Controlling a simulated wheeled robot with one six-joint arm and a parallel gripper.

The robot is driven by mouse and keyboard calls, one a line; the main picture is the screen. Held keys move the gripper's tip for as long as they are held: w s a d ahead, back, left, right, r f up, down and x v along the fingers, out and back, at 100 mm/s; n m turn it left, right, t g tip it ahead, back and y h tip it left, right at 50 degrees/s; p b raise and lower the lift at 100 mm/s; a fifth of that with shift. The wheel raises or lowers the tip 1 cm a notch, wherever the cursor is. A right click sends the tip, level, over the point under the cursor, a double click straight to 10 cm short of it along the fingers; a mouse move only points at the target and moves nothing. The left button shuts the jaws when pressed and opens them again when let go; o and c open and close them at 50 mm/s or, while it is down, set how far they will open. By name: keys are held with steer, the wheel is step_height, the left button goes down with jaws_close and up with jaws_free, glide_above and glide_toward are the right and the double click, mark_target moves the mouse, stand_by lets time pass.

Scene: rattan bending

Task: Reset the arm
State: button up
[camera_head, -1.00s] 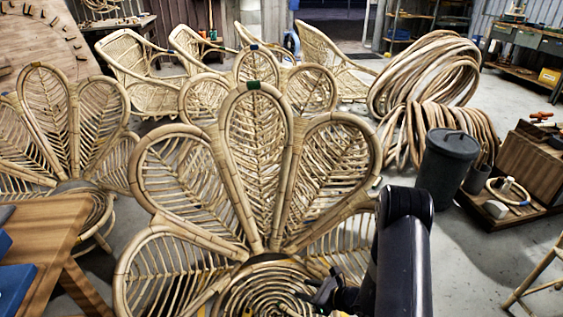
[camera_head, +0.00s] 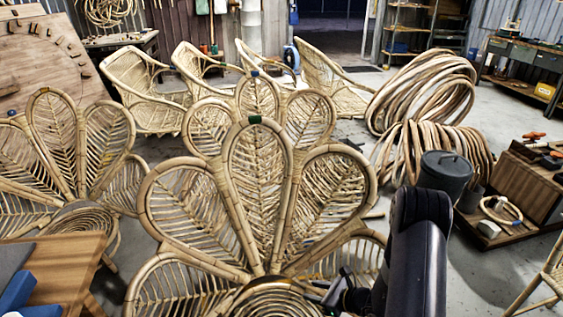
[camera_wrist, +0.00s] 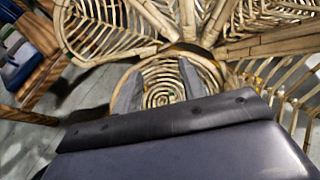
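My arm (camera_head: 415,250) rises at the lower right of the head view, in front of a large petal-backed rattan chair (camera_head: 258,165). My gripper (camera_wrist: 158,72) shows in the wrist view as two grey fingers set apart, with the chair's round spiral seat (camera_wrist: 160,90) visible between them. Nothing is held between the fingers. In the head view the gripper is a dark shape low beside the arm, partly cut off and hidden by it. It is above or near the seat; whether it touches the chair I cannot tell.
Another petal-backed chair (camera_head: 60,150) stands at the left, behind a wooden table (camera_head: 65,270) with blue items. Rattan coils (camera_head: 425,95), a dark bin (camera_head: 445,175) and a wooden stand (camera_head: 520,190) are at the right. Concrete floor shows between the bin and a stool (camera_head: 545,285).

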step_height(320, 180, up, 11)
steer(key=d+p, duration=0.2)
steer(key=p, duration=0.5)
steer(key=shift+p, duration=0.35)
steer(key=shift+a+f, duration=0.1)
